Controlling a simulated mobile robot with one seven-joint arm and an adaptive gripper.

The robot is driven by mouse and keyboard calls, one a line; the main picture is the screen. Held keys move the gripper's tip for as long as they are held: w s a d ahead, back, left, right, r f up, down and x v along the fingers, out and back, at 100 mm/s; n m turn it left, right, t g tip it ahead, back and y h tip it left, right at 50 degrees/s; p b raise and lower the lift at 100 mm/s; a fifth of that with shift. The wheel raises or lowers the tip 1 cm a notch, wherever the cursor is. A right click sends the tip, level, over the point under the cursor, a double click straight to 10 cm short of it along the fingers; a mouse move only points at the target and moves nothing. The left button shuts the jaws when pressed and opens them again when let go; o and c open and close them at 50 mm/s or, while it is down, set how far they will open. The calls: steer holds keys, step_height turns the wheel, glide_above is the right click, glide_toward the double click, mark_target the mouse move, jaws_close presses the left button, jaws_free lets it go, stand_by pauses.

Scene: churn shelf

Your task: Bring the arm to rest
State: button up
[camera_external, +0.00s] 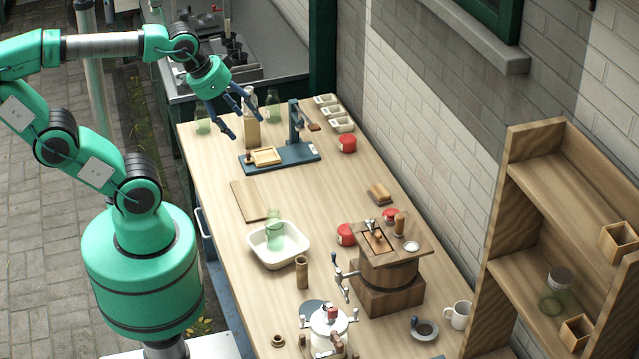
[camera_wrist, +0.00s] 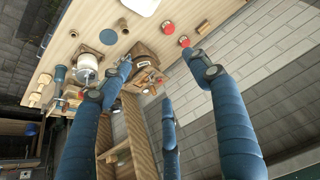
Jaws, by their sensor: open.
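My green arm reaches over the far left part of the wooden table (camera_external: 215,165) in the external view. My gripper (camera_external: 238,122) has blue fingers that are spread apart, with nothing between them. It hangs in the air near a tall pale bottle (camera_external: 251,118) and a green glass bottle (camera_external: 273,106); I cannot tell whether it touches the pale bottle. In the wrist view my gripper (camera_wrist: 160,85) shows its blue fingers wide apart, with the wooden churn (camera_wrist: 145,72) and the brick wall beyond them.
A blue press (camera_external: 285,155), a white basin (camera_external: 278,243) holding a green glass, a wooden churn box (camera_external: 388,280) and a white mug (camera_external: 458,315) stand on the table. A wooden shelf (camera_external: 497,245) stands at the right. A brick wall (camera_external: 440,100) runs along the back.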

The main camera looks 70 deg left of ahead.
step_height(320, 180, down, 10)
steer(key=b, duration=0.9)
steer(key=shift+f, duration=0.1)
step_height(320, 180, down, 12)
steer(key=b, duration=1.2)
stand_by(1.0)
